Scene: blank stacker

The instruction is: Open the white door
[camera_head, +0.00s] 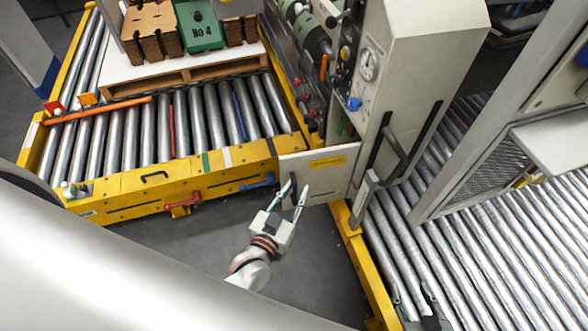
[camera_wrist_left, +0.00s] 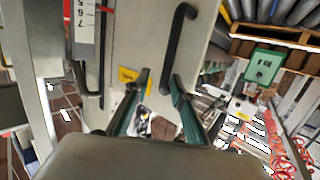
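The white door (camera_head: 320,185) is a flat pale panel with a yellow label and a black handle, standing between the yellow-framed conveyor and the cabinet in the head view. In the left wrist view the black handle (camera_wrist_left: 178,45) rises from just ahead of my fingertips. My left gripper (camera_head: 294,188) is open in front of the door, with one finger near the handle; it also shows in the left wrist view (camera_wrist_left: 160,85). I cannot tell whether it touches the door. My right gripper (camera_head: 419,296) shows only its fingertips at the bottom edge, apart, over the rollers.
A beige cabinet (camera_head: 415,45) with a gauge and black handles stands right of the door. The left roller conveyor (camera_head: 160,130) carries a pallet with brown stacks and a green No 4 block (camera_head: 198,25). Grey floor (camera_head: 200,245) is clear around my left arm.

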